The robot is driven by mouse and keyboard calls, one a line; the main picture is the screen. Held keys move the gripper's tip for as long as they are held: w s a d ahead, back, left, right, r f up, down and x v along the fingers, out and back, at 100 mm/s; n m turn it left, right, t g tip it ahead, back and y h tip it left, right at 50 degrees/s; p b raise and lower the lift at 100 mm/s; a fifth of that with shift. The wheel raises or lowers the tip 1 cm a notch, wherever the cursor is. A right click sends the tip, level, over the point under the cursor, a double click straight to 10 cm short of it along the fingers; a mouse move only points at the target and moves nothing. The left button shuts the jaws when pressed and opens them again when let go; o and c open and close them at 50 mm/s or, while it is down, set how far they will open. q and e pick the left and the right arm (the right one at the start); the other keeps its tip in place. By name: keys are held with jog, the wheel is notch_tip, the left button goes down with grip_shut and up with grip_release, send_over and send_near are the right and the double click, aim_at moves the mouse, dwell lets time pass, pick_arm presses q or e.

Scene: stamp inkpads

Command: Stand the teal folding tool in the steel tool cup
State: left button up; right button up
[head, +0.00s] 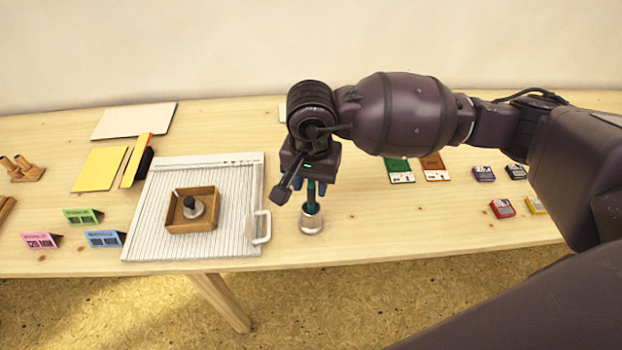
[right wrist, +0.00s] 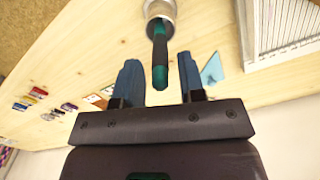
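The teal folding tool (head: 311,203) stands upright in the steel tool cup (head: 312,222) near the table's front edge. In the right wrist view the dark and teal tool (right wrist: 160,48) has its far end inside the cup (right wrist: 160,9), and its near end points toward my gripper. My right gripper (head: 310,187) is above the cup, with its blue fingers on either side of the tool's upper end. In the right wrist view the fingers (right wrist: 159,65) are spread, with a gap on each side of the tool. My left gripper is not in view.
A white ribbed board (head: 158,235) with a handle lies left of the cup, bearing a wooden tray (head: 170,212) with a stamp. Small inkpads (head: 502,208) lie to the right, and folded cards (head: 83,216) at the left. The table just right of the cup is clear.

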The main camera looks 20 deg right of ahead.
jog(key=shift+o, duration=0.6)
jog(key=shift+r, duration=0.25)
notch_tip(320, 180, up, 9)
jog(key=shift+r+p, duration=0.1)
jog(key=shift+p, duration=0.45)
jog(key=shift+r, duration=0.55)
